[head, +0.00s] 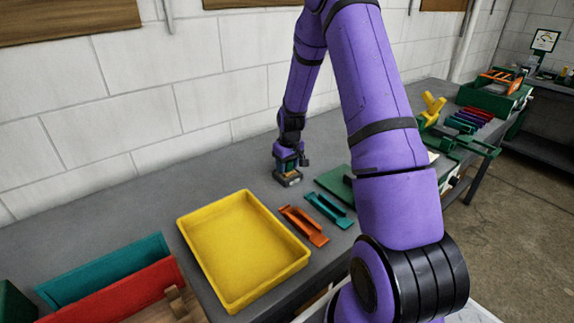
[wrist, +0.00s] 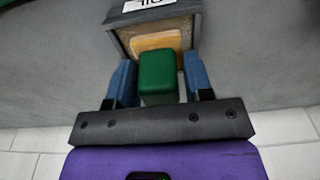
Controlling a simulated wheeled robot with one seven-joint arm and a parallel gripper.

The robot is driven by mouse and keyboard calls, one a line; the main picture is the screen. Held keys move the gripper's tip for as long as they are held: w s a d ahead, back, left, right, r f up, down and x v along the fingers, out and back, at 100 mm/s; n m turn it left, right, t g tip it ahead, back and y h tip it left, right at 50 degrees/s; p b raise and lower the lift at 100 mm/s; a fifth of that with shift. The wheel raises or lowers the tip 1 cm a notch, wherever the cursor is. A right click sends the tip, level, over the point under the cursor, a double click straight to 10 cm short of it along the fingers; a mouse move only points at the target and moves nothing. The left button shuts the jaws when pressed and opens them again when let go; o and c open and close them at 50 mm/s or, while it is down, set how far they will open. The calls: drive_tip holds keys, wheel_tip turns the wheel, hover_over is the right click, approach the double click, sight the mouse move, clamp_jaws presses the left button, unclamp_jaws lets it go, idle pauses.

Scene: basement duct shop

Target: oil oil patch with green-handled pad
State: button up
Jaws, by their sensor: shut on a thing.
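My gripper (wrist: 158,80) is shut on the green handle (wrist: 158,70) of the pad, with one blue finger on each side. Beyond the handle is a small grey open tray (wrist: 187,37) with a tan-yellow surface (wrist: 158,41) inside. A white label (wrist: 147,4) with dark letters, upside down and cut off, sits on its edge. In the head view my gripper (head: 288,166) points down at the bench near the wall, over this small tray (head: 288,180). Whether the pad touches the tray's inside is hidden. I cannot make out an oil patch.
A yellow tray (head: 243,250), an orange tool (head: 303,226) and a teal tool (head: 328,211) lie on the grey bench (head: 120,215) in front. A green plate (head: 334,182) is partly behind my arm. Teal and red bins (head: 110,297) stand at lower left. Bench left of my gripper is clear.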

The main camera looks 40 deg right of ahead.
drive_tip(key=shift+r, duration=3.45)
drive_tip(key=shift+s, duration=0.15)
